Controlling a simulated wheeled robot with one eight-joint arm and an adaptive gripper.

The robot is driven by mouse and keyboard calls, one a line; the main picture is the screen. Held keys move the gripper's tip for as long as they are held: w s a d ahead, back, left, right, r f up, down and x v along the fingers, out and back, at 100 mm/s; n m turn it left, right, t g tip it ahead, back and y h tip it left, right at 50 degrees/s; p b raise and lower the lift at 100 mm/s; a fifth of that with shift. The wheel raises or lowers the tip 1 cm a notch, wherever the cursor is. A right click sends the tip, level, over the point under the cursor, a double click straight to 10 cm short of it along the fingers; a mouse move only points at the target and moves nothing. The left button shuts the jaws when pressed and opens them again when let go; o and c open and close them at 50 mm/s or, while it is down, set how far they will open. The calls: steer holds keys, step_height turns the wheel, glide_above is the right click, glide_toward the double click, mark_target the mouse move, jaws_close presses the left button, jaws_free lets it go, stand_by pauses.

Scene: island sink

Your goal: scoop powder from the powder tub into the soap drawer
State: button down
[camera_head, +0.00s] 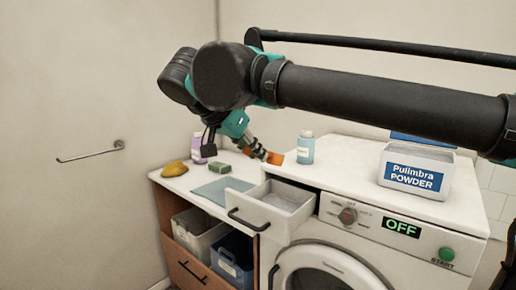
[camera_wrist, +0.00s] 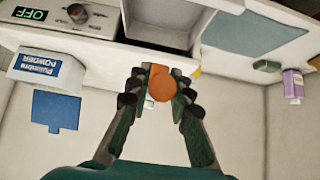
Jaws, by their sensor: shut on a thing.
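My gripper (camera_head: 262,152) is shut on an orange scoop (camera_head: 275,158), above the back edge of the counter, behind the soap drawer. In the wrist view my gripper (camera_wrist: 158,80) has its fingers on either side of the scoop (camera_wrist: 162,88). I cannot tell whether the scoop holds powder. The soap drawer (camera_head: 262,208) is pulled out of the washer's front left and looks pale inside; it also shows in the wrist view (camera_wrist: 160,38). The white powder tub (camera_head: 416,174), labelled Pulimbra POWDER, stands open on the washer at the right; it also shows in the wrist view (camera_wrist: 42,70).
A blue panel (camera_head: 422,138) lies behind the tub. A pale blue bottle (camera_head: 305,148) stands close to the scoop. A purple bottle (camera_head: 197,150), green sponge (camera_head: 218,167), yellow cloth (camera_head: 175,169) and blue cloth (camera_head: 225,188) are on the left counter. The washer top between drawer and tub is clear.

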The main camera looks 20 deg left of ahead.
mark_target(246, 158)
steer(key=s+t, duration=0.1)
steer(key=s+a+f+t+h, duration=0.1)
steer(key=t, duration=0.1)
steer(key=shift+s, duration=0.1)
steer(key=shift+s+t+h, duration=0.25)
steer(key=shift+t+h, duration=0.05)
steer(key=shift+t, duration=0.2)
